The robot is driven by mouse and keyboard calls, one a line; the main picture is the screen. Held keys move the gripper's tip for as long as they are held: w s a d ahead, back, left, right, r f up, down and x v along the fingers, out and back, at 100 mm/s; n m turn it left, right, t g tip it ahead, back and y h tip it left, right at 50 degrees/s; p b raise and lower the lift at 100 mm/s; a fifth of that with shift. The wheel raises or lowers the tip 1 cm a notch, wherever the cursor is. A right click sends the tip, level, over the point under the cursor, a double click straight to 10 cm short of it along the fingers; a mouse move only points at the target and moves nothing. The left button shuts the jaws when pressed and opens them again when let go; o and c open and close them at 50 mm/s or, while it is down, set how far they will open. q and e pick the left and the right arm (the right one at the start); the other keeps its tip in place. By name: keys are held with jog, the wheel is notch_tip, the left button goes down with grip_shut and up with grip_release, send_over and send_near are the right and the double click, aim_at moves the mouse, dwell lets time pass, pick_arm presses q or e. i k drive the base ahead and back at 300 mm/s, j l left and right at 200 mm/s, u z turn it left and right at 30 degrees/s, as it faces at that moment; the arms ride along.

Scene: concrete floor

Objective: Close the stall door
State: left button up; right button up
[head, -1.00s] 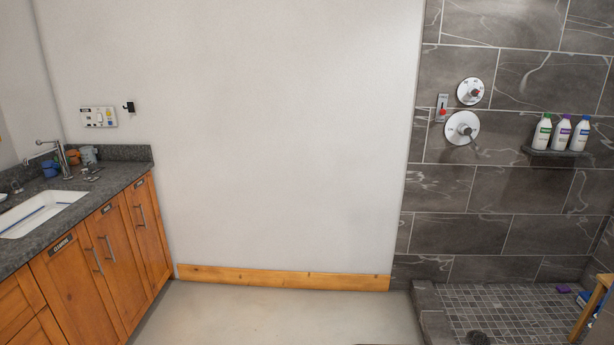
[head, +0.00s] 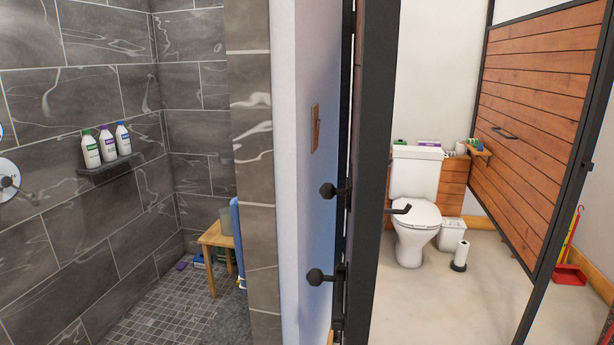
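A dark-framed panel (head: 371,180) stands nearly edge-on in the middle of the head view, close to the end of the white wall. It looks like the stall door standing open, with a black handle (head: 399,209) sticking out to its right. Its face is mostly hidden at this angle. To its right the stall opening is clear, and a toilet (head: 415,200) shows inside. A wood-plank stall panel (head: 535,120) in a black frame bounds the right side, with a black bar (head: 504,133) on it. Neither of my grippers is in view.
A shower with a wooden stool (head: 217,243) is at left, behind a wall end. A paper-roll stand (head: 460,256) and white bin (head: 452,234) stand by the toilet. A red dustpan (head: 570,274) is at far right.

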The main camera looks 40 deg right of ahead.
aim_at(375, 24)
jog(key=i+j+z, duration=0.2)
jog(key=z, duration=0.3)
jog(key=j+z, duration=0.45)
jog(key=i+j+z, duration=0.1)
jog(key=j+z, duration=0.75)
jog(key=z, duration=0.15)
